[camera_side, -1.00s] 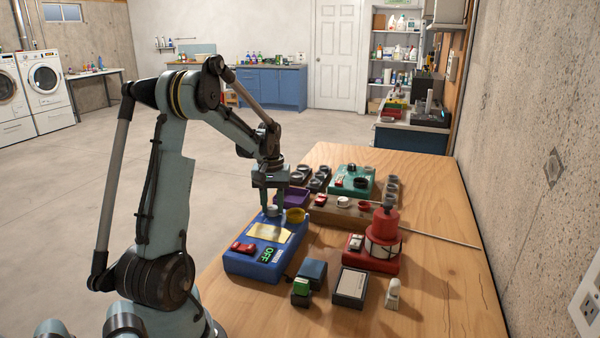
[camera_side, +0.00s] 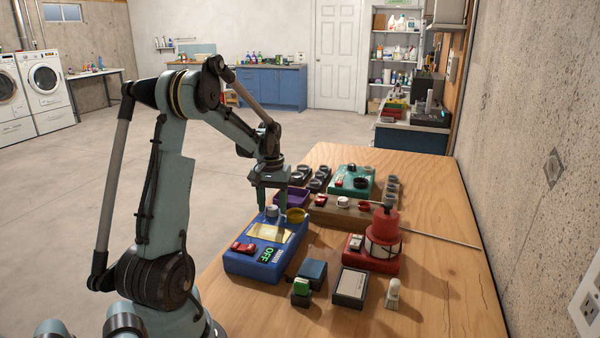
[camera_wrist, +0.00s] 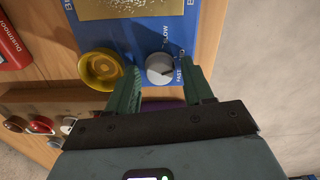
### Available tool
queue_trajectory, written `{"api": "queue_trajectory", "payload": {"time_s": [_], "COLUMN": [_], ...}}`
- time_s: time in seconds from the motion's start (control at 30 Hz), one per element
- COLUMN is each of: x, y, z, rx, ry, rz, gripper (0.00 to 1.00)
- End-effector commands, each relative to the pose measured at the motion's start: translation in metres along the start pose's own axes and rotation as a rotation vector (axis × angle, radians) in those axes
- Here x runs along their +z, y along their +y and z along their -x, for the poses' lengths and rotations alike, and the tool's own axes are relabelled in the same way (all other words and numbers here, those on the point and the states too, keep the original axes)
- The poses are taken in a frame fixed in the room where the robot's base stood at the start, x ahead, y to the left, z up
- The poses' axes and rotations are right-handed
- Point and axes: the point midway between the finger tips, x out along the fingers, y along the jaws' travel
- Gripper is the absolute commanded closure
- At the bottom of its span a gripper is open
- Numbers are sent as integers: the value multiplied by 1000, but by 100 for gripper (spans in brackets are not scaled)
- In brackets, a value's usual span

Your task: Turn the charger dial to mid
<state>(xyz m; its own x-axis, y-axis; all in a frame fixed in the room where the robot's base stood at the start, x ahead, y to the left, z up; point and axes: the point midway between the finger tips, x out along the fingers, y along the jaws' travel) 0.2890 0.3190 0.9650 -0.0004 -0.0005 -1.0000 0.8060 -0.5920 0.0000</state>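The charger is a blue box (camera_side: 240,262) with a yellow panel, a red switch and a green display reading OFF, on the near left of the wooden table. Its small grey dial (camera_side: 272,211) is at the far end, beside a yellow ring-shaped knob (camera_side: 295,215). In the wrist view the grey dial (camera_wrist: 160,68) has SLOW and FAST printed by it; a third label is partly hidden by a finger. I cannot tell its exact setting. My gripper (camera_wrist: 160,88) is open, with one finger on each side of the dial and gaps showing. It also shows in the side view (camera_side: 271,205).
A red device (camera_side: 375,262) with a round drum stands right of the charger. A teal box (camera_side: 352,180) and several small knobs lie behind.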

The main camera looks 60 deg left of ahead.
Motion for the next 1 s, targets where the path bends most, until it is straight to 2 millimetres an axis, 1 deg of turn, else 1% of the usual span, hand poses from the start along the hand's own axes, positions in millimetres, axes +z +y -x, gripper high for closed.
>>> {"api": "queue_trajectory", "payload": {"time_s": [0.33,0.47,0.57,0.8,1.0], "x": [0,0,0,0,0], "y": [0,0,0,0,0], "z": [0,9,23,68,99], "rx": [0,0,0,0,0], "ry": [1,1,1,0,0], "rz": [0,1,1,0,0], "gripper": [41,41,41,41,41]}}
